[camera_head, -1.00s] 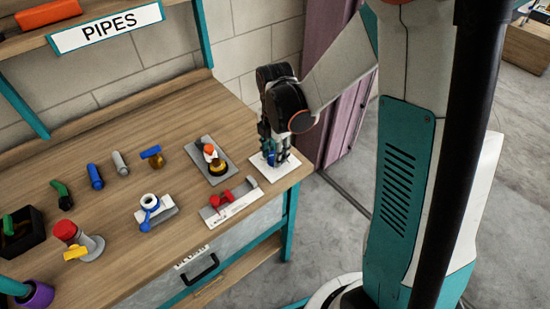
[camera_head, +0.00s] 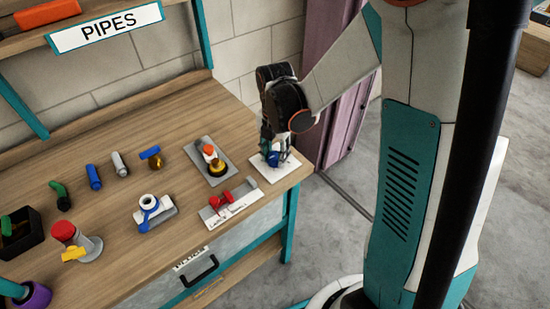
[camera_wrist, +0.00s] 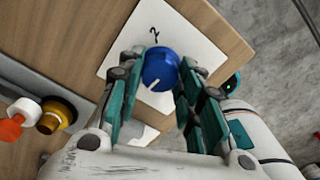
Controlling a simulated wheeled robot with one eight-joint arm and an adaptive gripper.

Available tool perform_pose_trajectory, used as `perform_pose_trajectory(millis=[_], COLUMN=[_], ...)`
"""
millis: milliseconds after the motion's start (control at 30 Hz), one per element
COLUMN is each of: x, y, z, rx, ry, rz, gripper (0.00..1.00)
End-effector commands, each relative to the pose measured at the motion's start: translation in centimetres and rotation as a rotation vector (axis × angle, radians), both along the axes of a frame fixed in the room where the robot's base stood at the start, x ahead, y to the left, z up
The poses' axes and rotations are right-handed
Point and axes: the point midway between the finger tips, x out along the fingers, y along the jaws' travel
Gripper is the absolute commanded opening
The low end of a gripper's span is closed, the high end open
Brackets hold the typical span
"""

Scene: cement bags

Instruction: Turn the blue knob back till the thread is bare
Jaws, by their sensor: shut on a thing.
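The blue knob (camera_wrist: 160,68) is round with a white line on its top. It sits over a white plate (camera_wrist: 120,62) marked "2". My gripper (camera_wrist: 155,92) is shut on the knob from above, with teal finger pads on both sides of it. In the head view my gripper (camera_head: 272,150) stands over the white plate (camera_head: 268,174) at the bench's right corner. The knob (camera_head: 273,157) shows only partly there, between the fingers. The thread is hidden under the knob in both views.
Left of the plate is a grey plate (camera_head: 207,173) with an orange-topped fitting. In front of that is a red clamp-like piece (camera_head: 222,198) on a white base. Several pipe parts and valves stand farther left. The bench's right edge is close to the white plate.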

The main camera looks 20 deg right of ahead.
Motion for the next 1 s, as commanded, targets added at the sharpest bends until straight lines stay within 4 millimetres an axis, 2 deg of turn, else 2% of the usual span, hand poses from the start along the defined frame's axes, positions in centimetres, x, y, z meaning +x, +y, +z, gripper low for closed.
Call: perform_pose_trajectory(millis=[300,733,1000], x=[0.01,0.01,0.04], y=[-0.01,0.0,0.0], z=[-0.05,-0.02,-0.05], rx=[0.0,0.0,0.0], ry=[0.0,0.0,0.0], rz=[0.294,0.365,0.637], gripper=[0.1,0.1,0.1])
